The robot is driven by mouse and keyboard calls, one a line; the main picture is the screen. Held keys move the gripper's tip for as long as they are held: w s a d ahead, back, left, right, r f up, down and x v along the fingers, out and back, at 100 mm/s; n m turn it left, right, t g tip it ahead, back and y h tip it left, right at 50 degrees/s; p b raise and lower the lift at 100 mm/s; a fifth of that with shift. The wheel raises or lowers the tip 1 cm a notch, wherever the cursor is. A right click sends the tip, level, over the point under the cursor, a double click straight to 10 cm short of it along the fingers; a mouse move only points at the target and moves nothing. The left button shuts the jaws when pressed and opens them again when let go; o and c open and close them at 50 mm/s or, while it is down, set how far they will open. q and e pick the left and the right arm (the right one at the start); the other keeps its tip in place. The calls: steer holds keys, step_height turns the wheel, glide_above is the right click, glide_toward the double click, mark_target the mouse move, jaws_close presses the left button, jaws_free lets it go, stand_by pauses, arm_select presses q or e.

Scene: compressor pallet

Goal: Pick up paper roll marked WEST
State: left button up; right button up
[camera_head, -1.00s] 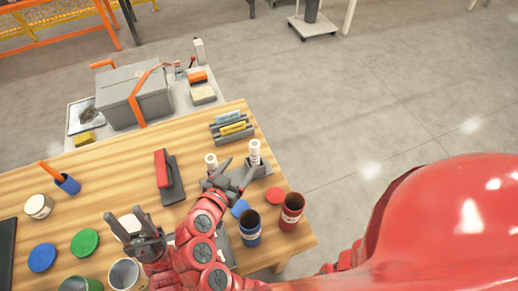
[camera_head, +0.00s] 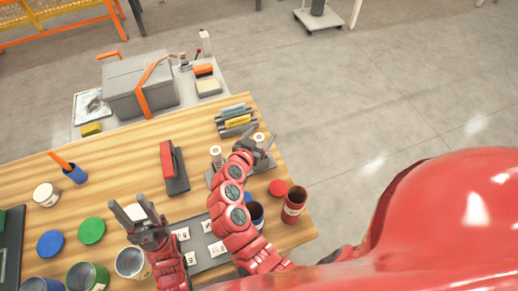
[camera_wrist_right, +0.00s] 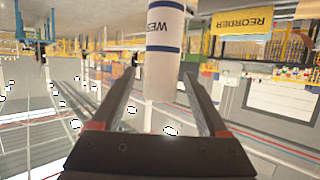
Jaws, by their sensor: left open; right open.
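A white paper roll (camera_wrist_right: 163,50) with blue bands stands between the open fingers of my right gripper (camera_wrist_right: 159,76) in the right wrist view. Its label reads upside down as "WES"; the rest is turned away. In the head view a white roll (camera_head: 258,138) stands at the table's right side, with my right gripper (camera_head: 256,146) around it. A second white roll (camera_head: 216,154) stands just to its left; its label is not readable. My left gripper (camera_head: 134,213) is open and empty above the table's front, near an open can.
A yellow REORDER card (camera_wrist_right: 242,20) is beside the roll in the wrist view. A rack with blue and yellow pieces (camera_head: 235,121) lies behind the rolls. A red-handled float (camera_head: 173,166) lies to the left. A red can (camera_head: 294,203) stands to the front right.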

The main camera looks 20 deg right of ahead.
steer(key=shift+x, duration=0.95)
jaws_close()
